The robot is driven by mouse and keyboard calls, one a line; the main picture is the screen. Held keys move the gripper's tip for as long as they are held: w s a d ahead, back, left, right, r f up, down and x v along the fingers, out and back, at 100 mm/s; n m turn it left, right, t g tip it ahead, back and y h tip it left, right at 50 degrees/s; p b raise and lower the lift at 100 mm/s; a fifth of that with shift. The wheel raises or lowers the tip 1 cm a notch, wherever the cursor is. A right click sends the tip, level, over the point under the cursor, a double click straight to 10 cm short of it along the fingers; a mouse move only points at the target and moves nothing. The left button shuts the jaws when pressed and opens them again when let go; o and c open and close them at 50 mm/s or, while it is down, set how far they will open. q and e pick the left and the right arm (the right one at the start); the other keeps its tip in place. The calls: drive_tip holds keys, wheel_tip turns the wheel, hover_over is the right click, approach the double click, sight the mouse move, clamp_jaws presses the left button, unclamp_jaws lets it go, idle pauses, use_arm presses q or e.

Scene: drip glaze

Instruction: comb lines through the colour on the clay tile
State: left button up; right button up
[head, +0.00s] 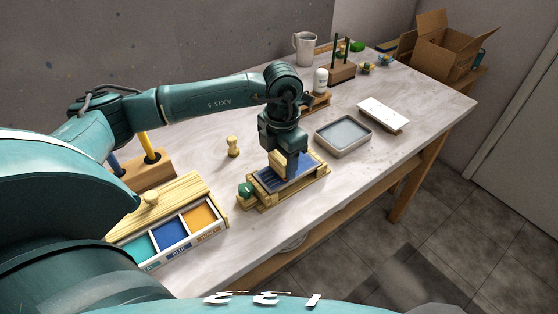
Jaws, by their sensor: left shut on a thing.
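The clay tile (267,181) carries blue colour and lies in a wooden frame (291,197) near the middle of the table. Pale streaks show in the blue at its left part. My left gripper (290,172) points down over the tile and is shut on a small wooden tool, which looks like the comb (277,160). The gripper hides part of the tile, and I cannot tell whether the comb's teeth touch the colour. My right gripper is not in view.
A box with teal, blue (171,234) and orange compartments stands at front left. A wooden knob tool (233,147) stands behind the frame. A grey tray (343,136) and a white slab (383,115) lie to the right. A green knob (245,190) sits at the frame's left end.

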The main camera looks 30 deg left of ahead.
use_arm(q)
drive_tip(key=shift+w+d, duration=0.15)
drive_tip(key=shift+w, duration=0.15)
drive_tip(key=shift+w+d, duration=0.1)
drive_tip(key=shift+w, duration=0.05)
drive_tip(key=shift+w+d+f+b, duration=0.1)
drive_tip(key=shift+w+d+b, duration=0.05)
drive_tip(key=shift+w+b, duration=0.2)
drive_tip(key=shift+w+d, duration=0.1)
drive_tip(key=shift+w, duration=0.1)
idle(0.4)
drive_tip(key=shift+w+d, duration=0.15)
drive_tip(key=shift+w, duration=0.2)
drive_tip(key=shift+w+d+b, duration=0.1)
drive_tip(key=shift+w+b, duration=0.2)
drive_tip(key=shift+w, duration=0.05)
drive_tip(key=shift+w, duration=0.15)
drive_tip(key=shift+w+d+b, duration=0.3)
drive_tip(key=shift+w, duration=0.25)
